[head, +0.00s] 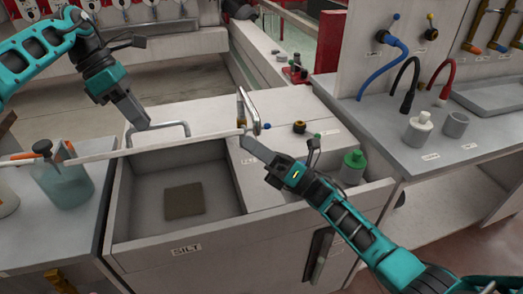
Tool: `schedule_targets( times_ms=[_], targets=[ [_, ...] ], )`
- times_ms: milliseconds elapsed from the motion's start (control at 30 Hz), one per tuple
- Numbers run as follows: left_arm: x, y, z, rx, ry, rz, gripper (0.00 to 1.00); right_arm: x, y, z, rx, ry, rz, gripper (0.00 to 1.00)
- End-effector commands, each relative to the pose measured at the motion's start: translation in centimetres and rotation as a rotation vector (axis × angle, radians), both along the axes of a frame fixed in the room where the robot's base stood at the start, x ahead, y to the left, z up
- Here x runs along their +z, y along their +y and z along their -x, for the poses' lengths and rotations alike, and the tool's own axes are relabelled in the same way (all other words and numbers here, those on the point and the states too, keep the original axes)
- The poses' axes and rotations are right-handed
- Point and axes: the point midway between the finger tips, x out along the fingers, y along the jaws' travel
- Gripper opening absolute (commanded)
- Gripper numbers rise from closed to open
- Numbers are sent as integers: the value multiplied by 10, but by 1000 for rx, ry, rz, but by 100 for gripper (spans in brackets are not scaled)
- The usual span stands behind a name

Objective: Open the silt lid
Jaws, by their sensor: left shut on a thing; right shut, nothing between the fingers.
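The silt bin, labelled SILT (186,249), stands in front of me in the head view. Its compartment is uncovered at the front, and a dark square patch (184,201) shows on its floor. A pale lid panel (205,118) lies behind the opening, with a grey bar handle (172,126) near its front edge. My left gripper (143,124) is shut on the left end of this handle. My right gripper (249,138) is shut and empty, close to a second, upright metal handle (243,106) at the right of the opening. Whether they touch is unclear.
A thin pale bar (95,157) crosses in front of the lid. A bluish bottle (66,184) stands at the left. The right counter holds hoses, a white bottle (417,131) and a grey cup (456,124).

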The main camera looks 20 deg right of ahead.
Motion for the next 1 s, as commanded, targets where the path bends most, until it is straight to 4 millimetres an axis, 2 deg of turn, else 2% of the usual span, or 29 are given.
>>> schedule_targets(
  times_ms=[33, 233, 433, 633, 667, 700, 900, 1000],
  targets=[
    [-11, 4, -6, 21, -22, -11, 0, -2, 0, 0, 0, 0, 0, 0],
    [-11, 4, -6, 21, -22, -11, 0, 1, 0, -1, 0, -1, 0, 0],
    [-10, 4, -6, 21, -21, -11, 0, 18, 0, -11, -1, -4, 0, 0],
    [-10, 4, -6, 20, -21, -11, 0, 19, -1, -11, -3, -5, -4, 0],
    [-10, 4, -6, 20, -21, -11, 14, 19, -1, -11, -3, -6, -4, 0],
    [-10, 4, -6, 21, -21, -11, 18, 20, -1, -11, -3, -6, -4, 0],
    [-9, 2, -5, 18, -21, -10, 37, 19, -1, -12, -4, -2, -2, 0],
    [-8, 2, -5, 16, -21, -7, 38, 18, 0, -12, -3, -1, -1, 0]
  ],
)
